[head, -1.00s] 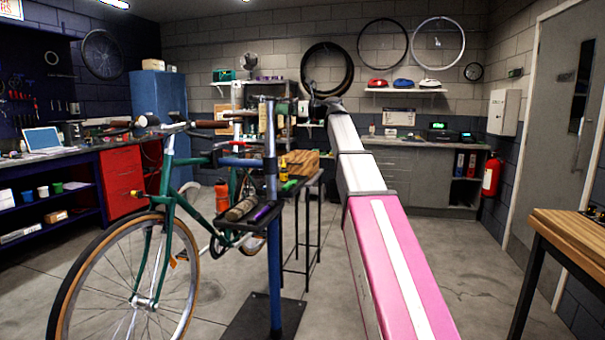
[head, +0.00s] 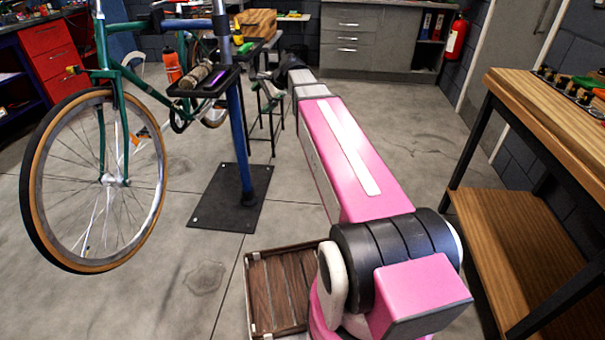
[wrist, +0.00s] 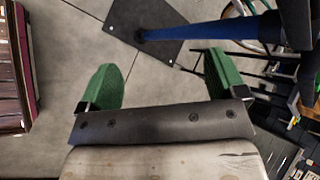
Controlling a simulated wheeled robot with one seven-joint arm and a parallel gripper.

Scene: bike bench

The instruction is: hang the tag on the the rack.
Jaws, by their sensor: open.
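My gripper (wrist: 162,80) shows two green fingers spread wide in the wrist view, with only the floor and part of the blue stand between them. In the head view my gripper (head: 268,88) is small, at the far end of my pink and white arm, near the repair stand. I cannot pick out the tag in either view. A dark strip with several small upright pieces (head: 572,88) lies on the wooden bench at the right; I cannot tell if it is the rack.
The blue repair stand (head: 240,140) holds a green bicycle (head: 112,135) and a small black tray (head: 205,82). A wooden bench (head: 540,110) stands at the right. A slatted wooden crate (head: 252,290) is on the floor beside my base. Open floor lies between stand and bench.

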